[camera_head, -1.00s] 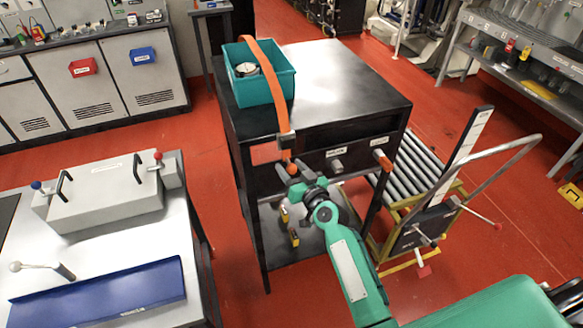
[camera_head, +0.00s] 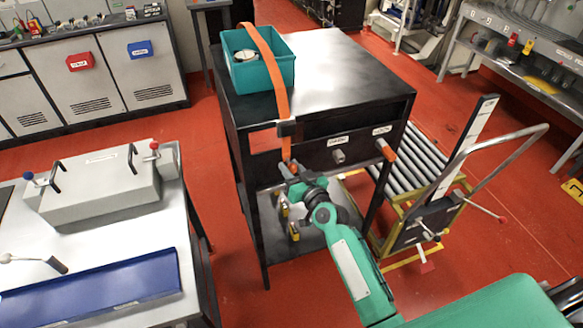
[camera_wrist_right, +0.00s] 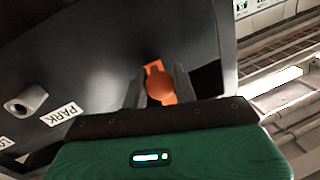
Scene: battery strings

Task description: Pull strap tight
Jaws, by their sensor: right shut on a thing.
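The orange strap (camera_head: 280,92) runs over the teal bin (camera_head: 262,75) on the black cabinet and down its front through a dark buckle (camera_head: 289,129). My right gripper (camera_head: 289,170) is at the cabinet's front, just below the buckle, shut on the strap's lower end. In the right wrist view the strap's round orange end (camera_wrist_right: 160,87) sits between the two fingers. A round gauge (camera_head: 247,56) lies inside the bin. My left gripper is not in view.
The black cabinet (camera_head: 335,70) has a clear top right of the bin. A PARK peg (camera_head: 339,156) and an orange-tipped LOCK peg (camera_head: 386,149) stick out of its front. A roller cart (camera_head: 425,205) stands at right and a workbench (camera_head: 185,265) at left.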

